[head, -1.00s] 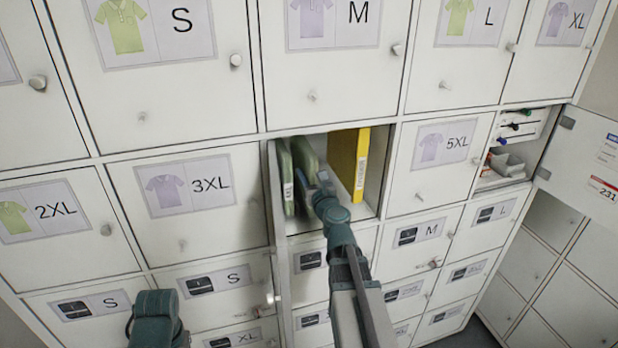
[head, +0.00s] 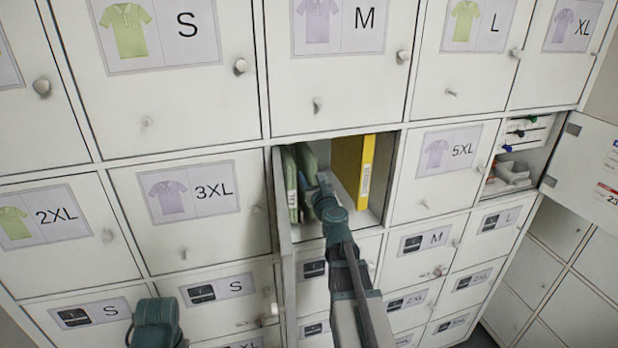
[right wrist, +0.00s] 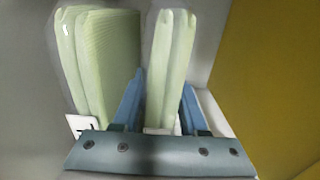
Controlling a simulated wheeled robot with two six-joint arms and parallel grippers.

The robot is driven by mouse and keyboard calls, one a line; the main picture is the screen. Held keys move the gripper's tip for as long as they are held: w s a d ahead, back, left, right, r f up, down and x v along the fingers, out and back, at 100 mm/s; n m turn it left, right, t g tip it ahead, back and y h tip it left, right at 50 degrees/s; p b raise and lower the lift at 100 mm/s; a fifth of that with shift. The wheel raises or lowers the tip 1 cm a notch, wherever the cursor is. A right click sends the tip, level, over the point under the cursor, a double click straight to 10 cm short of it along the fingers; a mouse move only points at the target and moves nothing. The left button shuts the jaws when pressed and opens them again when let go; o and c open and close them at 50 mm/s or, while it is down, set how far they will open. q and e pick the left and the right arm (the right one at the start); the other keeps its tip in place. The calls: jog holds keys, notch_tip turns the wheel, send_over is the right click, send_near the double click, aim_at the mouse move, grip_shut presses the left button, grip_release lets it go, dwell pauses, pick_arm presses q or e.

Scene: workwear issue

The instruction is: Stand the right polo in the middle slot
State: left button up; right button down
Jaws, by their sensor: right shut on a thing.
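My right gripper (head: 322,190) reaches into the open compartment in the middle of the locker wall. In the right wrist view its blue fingers (right wrist: 160,105) are shut on a folded pale green polo (right wrist: 168,60), which stands upright between them. That polo shows in the head view (head: 309,160), partly hidden by my gripper. Another folded green polo (head: 291,180) stands upright at the compartment's left side, a gap apart from the held one; it also shows in the right wrist view (right wrist: 95,60). Only a teal part of my left arm shows at the lower left; its fingers are out of sight.
A yellow upright item (head: 353,165) with a spine label stands at the compartment's right side. The compartment's door (head: 283,225) is open at its left. Closed labelled doors surround it. At the right, another open compartment (head: 510,170) holds small items.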

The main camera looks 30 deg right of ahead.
jog(key=shift+c, duration=1.8)
grip_release()
jog(key=shift+s, duration=0.15)
